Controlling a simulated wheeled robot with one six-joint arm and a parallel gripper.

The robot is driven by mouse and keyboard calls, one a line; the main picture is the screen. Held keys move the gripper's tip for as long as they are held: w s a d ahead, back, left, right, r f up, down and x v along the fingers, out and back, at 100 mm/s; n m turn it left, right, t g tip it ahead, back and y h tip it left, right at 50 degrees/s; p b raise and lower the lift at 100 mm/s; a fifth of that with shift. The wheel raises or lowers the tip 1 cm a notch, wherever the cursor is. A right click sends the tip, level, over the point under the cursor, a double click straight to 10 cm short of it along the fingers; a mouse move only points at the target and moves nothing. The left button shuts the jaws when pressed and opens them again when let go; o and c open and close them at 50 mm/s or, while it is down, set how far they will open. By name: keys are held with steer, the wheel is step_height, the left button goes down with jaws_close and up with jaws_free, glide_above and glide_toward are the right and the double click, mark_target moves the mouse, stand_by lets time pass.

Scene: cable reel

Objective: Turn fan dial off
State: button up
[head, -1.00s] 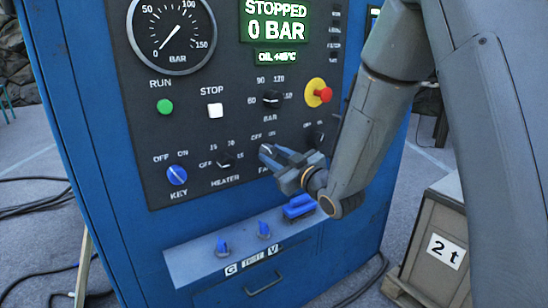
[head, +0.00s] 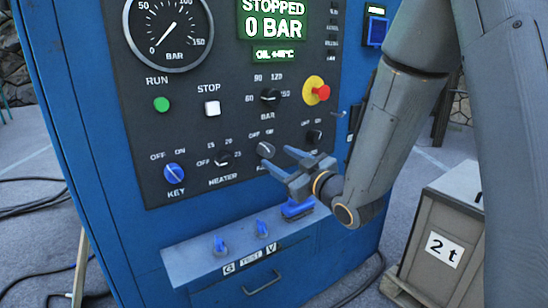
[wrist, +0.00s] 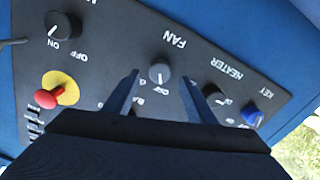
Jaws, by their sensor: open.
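The grey fan dial (head: 265,149) sits on the black control panel, right of the heater dial. In the wrist view the fan dial (wrist: 159,74) lies between my two fingers, with a white pointer mark on its face. My gripper (head: 276,159) is open and empty, just in front of and to the right of the dial. The fingers stand on either side of the dial in the wrist view (wrist: 160,82), apart from it. The OFF and ON labels by it are small and partly hidden, so its setting is hard to tell.
The heater dial (head: 222,159) and blue key switch (head: 175,173) are to the left. The pressure dial (head: 270,97) and red emergency button (head: 322,92) are above. A 2 t crate (head: 446,225) stands at right.

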steer(key=shift+v, duration=1.65)
steer(key=s+d+f+m+g+h+p, duration=0.1)
steer(key=s+d+f+m+g+h, duration=0.55)
steer(key=d+f+h, duration=0.4)
steer(key=s+d+f+m+g, duration=0.1)
steer(key=s+g, duration=0.3)
steer(key=s, duration=0.5)
steer(key=s+d+m+g+p, duration=0.1)
steer(key=s+d+m+g, duration=0.2)
steer(key=s, duration=0.7)
steer(key=shift+s+d+f+g, duration=0.25)
steer(key=shift+d+f+g, duration=0.15)
steer(key=shift+g, duration=0.35)
steer(key=shift+y, duration=0.25)
